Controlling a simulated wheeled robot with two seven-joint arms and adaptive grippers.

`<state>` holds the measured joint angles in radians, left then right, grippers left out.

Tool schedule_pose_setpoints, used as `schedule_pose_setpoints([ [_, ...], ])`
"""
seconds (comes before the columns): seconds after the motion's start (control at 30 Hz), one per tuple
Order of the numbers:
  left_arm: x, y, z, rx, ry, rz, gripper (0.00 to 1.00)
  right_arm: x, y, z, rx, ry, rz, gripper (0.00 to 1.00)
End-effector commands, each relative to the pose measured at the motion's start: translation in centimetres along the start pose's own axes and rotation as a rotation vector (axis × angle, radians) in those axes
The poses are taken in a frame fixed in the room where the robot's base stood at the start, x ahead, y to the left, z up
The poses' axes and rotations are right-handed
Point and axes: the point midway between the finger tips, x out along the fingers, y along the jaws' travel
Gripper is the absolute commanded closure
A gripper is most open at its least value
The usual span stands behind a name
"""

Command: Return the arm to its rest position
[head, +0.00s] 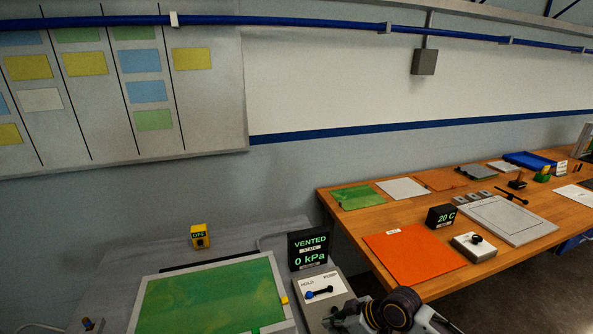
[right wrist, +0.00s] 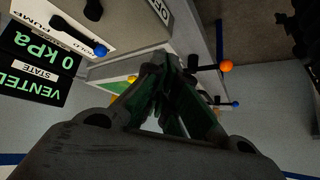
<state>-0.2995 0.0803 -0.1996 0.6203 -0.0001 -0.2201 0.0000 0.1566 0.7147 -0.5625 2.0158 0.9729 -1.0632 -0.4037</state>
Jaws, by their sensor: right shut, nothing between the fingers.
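My right gripper (head: 345,318) shows at the bottom edge of the head view, beside the front of the valve box, with part of my dark wrist to its right. In the right wrist view the fingers (right wrist: 165,68) are shut together and hold nothing. They point toward the side of the valve box. The valve box (head: 323,284) has a HOLD/PUMP lever with a blue knob, which also shows in the right wrist view (right wrist: 100,50). A black display (head: 309,248) reads VENTED and 0 kPa. My left gripper is not in view.
A green panel in a pale frame (head: 212,298) lies left of the valve box. A yellow OFF box (head: 200,237) stands behind it. An orange-knobbed lever (right wrist: 226,66) is close right of the fingers. The wooden bench (head: 380,229) at right holds an orange sheet (head: 414,255) and a 20 C display (head: 441,216).

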Motion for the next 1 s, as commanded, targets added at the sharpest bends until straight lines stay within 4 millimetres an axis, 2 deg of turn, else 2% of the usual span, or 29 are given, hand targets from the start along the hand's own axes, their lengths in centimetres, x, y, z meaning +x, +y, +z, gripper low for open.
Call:
schedule_pose_setpoints([
  [0.03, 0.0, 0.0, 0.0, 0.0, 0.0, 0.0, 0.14, 0.2, -1.0, 0.0, 0.011, -0.002, -0.001, 1.0],
  [0.2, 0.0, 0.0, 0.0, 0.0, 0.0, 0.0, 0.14, 0.3, -3.0, 0.3, 0.052, -0.022, 0.025, 1.0],
  [0.53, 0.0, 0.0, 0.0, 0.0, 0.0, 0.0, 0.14, -0.8, -5.5, 1.9, 0.182, -0.071, 0.113, 1.0],
  [0.77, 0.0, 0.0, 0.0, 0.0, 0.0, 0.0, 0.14, -2.4, -6.3, 4.2, 0.311, -0.122, 0.197, 1.0],
  [1.0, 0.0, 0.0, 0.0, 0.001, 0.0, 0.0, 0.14, -5.0, -6.9, 7.8, 0.475, -0.195, 0.299, 1.0],
])
